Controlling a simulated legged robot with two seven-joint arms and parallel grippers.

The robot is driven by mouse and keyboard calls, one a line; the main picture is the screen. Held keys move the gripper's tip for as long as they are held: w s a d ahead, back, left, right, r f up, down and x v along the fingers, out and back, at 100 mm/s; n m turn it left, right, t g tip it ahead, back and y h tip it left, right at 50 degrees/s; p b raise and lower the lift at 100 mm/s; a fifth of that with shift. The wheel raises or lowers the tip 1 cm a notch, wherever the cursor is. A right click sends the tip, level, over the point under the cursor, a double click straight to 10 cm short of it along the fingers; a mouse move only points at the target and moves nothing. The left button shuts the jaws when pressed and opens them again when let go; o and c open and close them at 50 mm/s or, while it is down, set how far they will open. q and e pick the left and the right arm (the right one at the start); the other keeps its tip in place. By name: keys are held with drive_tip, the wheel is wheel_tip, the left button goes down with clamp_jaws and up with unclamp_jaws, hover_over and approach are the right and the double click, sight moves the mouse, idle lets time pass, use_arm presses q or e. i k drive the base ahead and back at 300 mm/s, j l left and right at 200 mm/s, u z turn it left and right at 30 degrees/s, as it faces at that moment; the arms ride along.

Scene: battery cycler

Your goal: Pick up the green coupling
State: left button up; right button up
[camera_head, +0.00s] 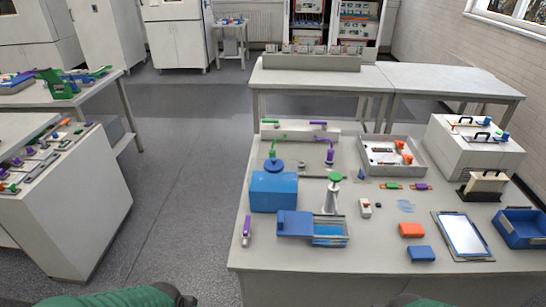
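Several green parts show on the light grey table, and I cannot tell for sure which is the coupling. A small flat green piece (391,186) lies at the table's middle right, beside a similar purple piece (420,187). A green round top (335,178) sits on an upright whitish post. Green bent parts (272,146) stand at the back left of the table. Only green and dark parts of my arms show at the bottom edge. My gripper fingers are not visible, and nothing on the table is being touched.
The table (300,283) also holds a blue box (273,193), a blue open bin (522,229), a grey tray (392,139), a white case (474,145) and a tablet-like panel (462,235). Another bench stands at left.

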sight(272, 152)
drive_tip(key=i+j+z, duration=0.1)
drive_tip(key=j, duration=0.25)
drive_tip(key=i+j+z, duration=0.1)
drive_tip(key=j, duration=0.3)
drive_tip(key=i+j+z, duration=0.1)
drive_tip(key=j, duration=0.25)
drive_tip(key=i+j+z, duration=0.1)
drive_tip(key=j, duration=0.3)
drive_tip(key=i+j+z, duration=0.1)
drive_tip(key=j, duration=0.3)
drive_tip(key=i+j+z, duration=0.1)
drive_tip(key=j, duration=0.25)
drive_tip(key=i+j+z, duration=0.1)
drive_tip(key=i+j, duration=0.2)
drive_tip(key=i+j+z, duration=0.1)
drive_tip(key=j, duration=0.35)
drive_tip(key=i+j+z, duration=0.1)
drive_tip(key=j, duration=0.3)
drive_tip(key=i+j+z, duration=0.1)
drive_tip(key=i+j, duration=0.15)
drive_tip(key=j, duration=0.15)
